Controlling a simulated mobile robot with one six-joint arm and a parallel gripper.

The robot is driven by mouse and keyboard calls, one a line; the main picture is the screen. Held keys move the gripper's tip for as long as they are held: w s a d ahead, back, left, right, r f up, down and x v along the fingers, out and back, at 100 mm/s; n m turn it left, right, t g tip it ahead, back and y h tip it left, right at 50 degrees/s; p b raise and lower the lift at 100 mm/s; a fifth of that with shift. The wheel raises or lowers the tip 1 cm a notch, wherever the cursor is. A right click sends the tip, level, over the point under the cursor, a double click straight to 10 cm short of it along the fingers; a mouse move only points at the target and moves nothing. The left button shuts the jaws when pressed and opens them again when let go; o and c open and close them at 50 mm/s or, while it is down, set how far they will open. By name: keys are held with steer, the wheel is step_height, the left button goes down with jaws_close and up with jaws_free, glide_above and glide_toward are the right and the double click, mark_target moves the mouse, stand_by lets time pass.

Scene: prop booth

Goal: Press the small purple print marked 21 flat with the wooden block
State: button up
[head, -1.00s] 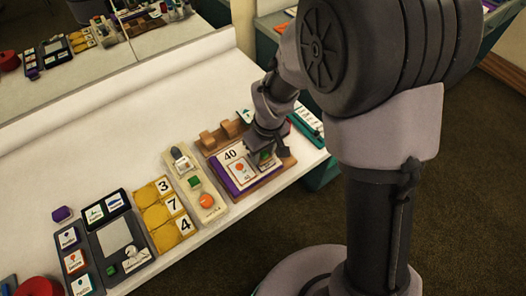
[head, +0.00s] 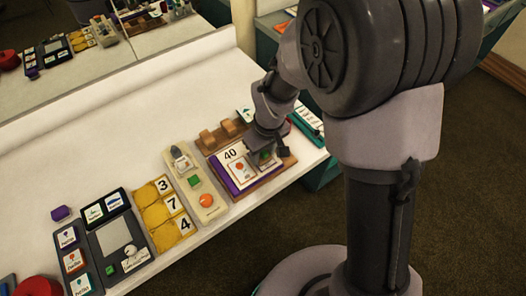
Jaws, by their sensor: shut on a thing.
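A purple-edged print (head: 236,178) marked 40, with small orange and green pictures, lies on a brown wooden stand (head: 215,160) near the table's right end. I cannot read a 21 anywhere. My gripper (head: 264,156) is low over the print's right half, pointing down, and hides part of it. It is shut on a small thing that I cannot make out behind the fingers. Two brown wooden pieces (head: 207,139) stand at the back of the stand. I cannot tell whether the held thing touches the print.
A beige tray (head: 209,212) with a green cube and an orange disc stands left of the stand. Further left are yellow number cards (head: 157,213), a dark board (head: 115,240) and a red round object (head: 40,287). The white table (head: 120,140) is clear behind them.

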stand_by(0.3)
steer(key=r+p, duration=0.1)
steer(key=r, duration=0.1)
steer(key=r+p, duration=0.3)
steer(key=r, duration=0.1)
steer(key=shift+s+d+p, duration=0.25)
steer(key=shift+s+p, duration=0.1)
steer(key=shift+p, duration=0.05)
steer(key=shift+f, duration=0.1)
steer(key=d+m, duration=0.6)
steer(key=d, duration=0.6)
steer(key=shift+r+m+h, duration=0.35)
steer(key=shift+m+h, duration=0.05)
